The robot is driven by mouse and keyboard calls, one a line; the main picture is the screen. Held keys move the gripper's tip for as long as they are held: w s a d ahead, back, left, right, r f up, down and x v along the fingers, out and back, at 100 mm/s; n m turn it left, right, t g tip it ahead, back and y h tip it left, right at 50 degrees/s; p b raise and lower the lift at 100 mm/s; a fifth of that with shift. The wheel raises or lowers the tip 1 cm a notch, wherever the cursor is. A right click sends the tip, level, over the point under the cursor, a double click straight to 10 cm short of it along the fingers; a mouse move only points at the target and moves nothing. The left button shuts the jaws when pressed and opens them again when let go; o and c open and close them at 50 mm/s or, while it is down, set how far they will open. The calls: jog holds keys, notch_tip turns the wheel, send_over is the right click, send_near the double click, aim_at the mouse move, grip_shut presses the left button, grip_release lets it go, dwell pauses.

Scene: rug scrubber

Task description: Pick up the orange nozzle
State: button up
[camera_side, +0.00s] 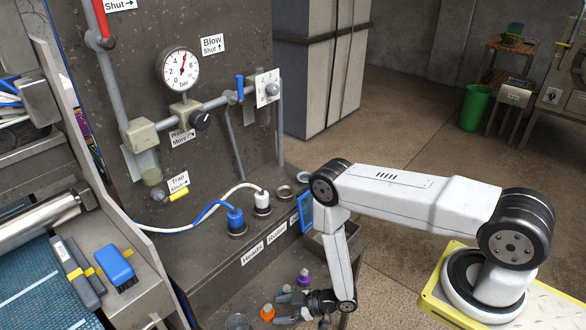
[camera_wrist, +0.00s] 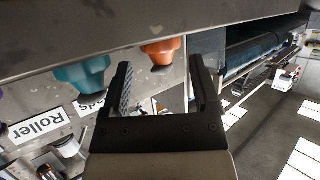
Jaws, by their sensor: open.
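The orange nozzle (camera_side: 267,312) stands on the grey bench ledge at the bottom of the side view. In the wrist view the orange nozzle (camera_wrist: 161,51) shows just past my fingertips, between the two fingers in the picture. My gripper (camera_side: 284,309) is just right of it in the side view. In the wrist view my gripper (camera_wrist: 160,70) is open, with nothing between its fingers. A teal nozzle (camera_wrist: 83,74) is left of the left finger; in the side view the teal nozzle (camera_side: 285,290) is partly hidden behind my gripper.
A purple nozzle (camera_side: 304,276) stands beyond the teal one. A clear cup-like thing (camera_side: 237,321) is left of the orange nozzle. Blue and white hose plugs (camera_side: 236,219) sit in sockets behind.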

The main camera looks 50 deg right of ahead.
aim_at(271, 308)
jog(key=shift+x, duration=2.2)
jog(key=shift+f, duration=0.1)
grip_shut()
jog(key=shift+r, duration=0.85)
jog(key=s+d+r, duration=0.3)
jog(key=s+r, duration=0.8)
jog(key=s, duration=0.2)
jog(key=shift+s+r, duration=0.15)
jog(key=shift+s, duration=0.25)
